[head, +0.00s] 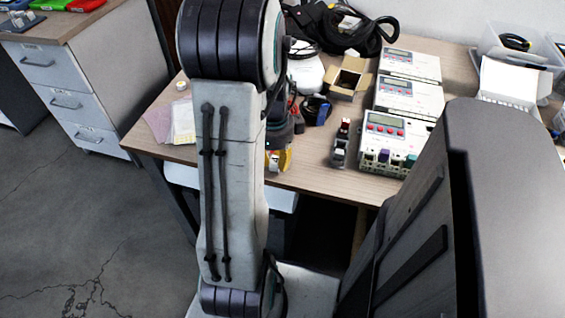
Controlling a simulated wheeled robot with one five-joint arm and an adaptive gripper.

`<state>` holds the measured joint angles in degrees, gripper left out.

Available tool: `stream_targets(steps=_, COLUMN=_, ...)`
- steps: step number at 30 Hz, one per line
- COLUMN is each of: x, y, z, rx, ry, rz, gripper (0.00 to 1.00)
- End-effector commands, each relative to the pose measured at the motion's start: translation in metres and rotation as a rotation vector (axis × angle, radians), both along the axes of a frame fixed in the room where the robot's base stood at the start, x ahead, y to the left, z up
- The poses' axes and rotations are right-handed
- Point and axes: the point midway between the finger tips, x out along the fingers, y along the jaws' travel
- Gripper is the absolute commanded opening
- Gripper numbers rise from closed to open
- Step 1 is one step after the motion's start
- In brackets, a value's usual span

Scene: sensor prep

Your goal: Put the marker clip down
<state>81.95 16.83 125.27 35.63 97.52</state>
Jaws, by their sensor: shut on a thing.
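My gripper (278,160) is partly in view at the table's front edge, just right of my arm link, which hides much of it. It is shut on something. A small yellow-orange piece (286,159) shows at its tip; I cannot tell for sure whether this is the marker clip or whether it touches the table. A small grey holder (339,153) with a red-topped piece and dark pieces stands on the table to the right of my gripper. The nearest white instrument (393,139) has purple, teal and dark clips along its front.
Two more white instruments (408,97) stand behind the nearest one. An open cardboard box (349,77), a black bag (349,30) and dark cables lie further back. Pale sheets (183,122) lie at the left of the wooden table (308,176). A drawer cabinet (72,84) stands at the left.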

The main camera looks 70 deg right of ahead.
Motion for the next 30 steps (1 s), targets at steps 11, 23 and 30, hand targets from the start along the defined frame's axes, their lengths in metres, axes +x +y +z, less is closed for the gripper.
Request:
stream_targets(steps=11, x=0.0023, y=0.0009, z=-0.0024, rx=0.000, ry=0.000, rz=-0.004, gripper=0.00)
stream_targets(steps=23, x=0.0021, y=0.0009, z=-0.0055, rx=0.000, ry=0.000, rz=-0.003, gripper=0.46)
stream_targets(steps=30, x=0.0021, y=0.0008, z=-0.0052, rx=0.000, ry=0.000, rz=-0.003, gripper=0.47)
